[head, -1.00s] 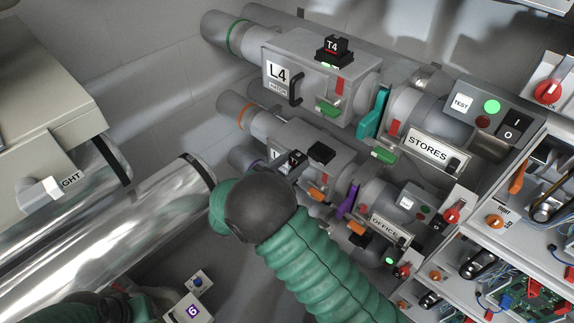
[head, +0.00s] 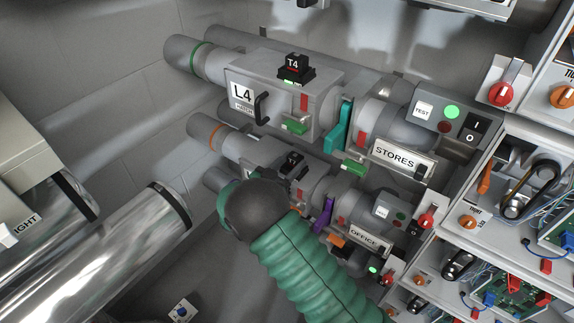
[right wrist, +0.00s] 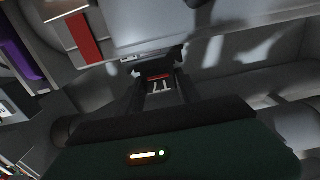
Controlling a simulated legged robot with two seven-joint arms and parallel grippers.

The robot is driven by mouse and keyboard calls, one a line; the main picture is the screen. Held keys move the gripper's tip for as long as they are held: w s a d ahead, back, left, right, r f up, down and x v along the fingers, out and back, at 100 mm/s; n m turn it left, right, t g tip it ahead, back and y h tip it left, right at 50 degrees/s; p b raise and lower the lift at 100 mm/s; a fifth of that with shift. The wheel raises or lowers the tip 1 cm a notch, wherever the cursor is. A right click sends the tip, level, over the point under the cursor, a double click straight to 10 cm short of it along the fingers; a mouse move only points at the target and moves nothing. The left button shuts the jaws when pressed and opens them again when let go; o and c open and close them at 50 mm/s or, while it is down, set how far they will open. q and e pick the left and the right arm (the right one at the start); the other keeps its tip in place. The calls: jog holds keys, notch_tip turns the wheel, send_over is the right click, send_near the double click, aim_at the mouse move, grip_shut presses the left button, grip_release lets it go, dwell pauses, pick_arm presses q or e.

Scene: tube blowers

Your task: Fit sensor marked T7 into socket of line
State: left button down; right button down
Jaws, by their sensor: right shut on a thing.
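The black sensor marked T7 (right wrist: 159,86) sits between the two dark fingers of my right gripper (right wrist: 158,94) in the right wrist view, with a red stripe above its mark. My right gripper is shut on it. In the head view the sensor (head: 292,162) is at the socket on top of the grey middle line housing (head: 262,153), and my dark wrist and green arm cover much of this line. The socket is hidden under the sensor. I cannot tell whether the sensor is seated or just above it. My left gripper is out of view.
Behind is line L4 (head: 275,90) with a T4 sensor (head: 295,67) in its socket. A teal lever (head: 338,127), a purple lever (head: 323,215) and STORES (head: 396,158) and OFFICE (head: 364,239) blower signs stand right. Shelves of electronics (head: 535,200) bound the right side.

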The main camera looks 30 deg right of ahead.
jog(key=shift+a+f, duration=0.2)
jog(key=shift+f, duration=0.25)
jog(key=shift+d, duration=0.1)
jog(key=shift+f, duration=0.2)
jog(key=c, duration=0.7)
grip_release()
jog(key=shift+c, duration=0.2)
jog(key=p+v, duration=0.2)
jog(key=v, duration=1.5)
jog(key=shift+f, duration=0.15)
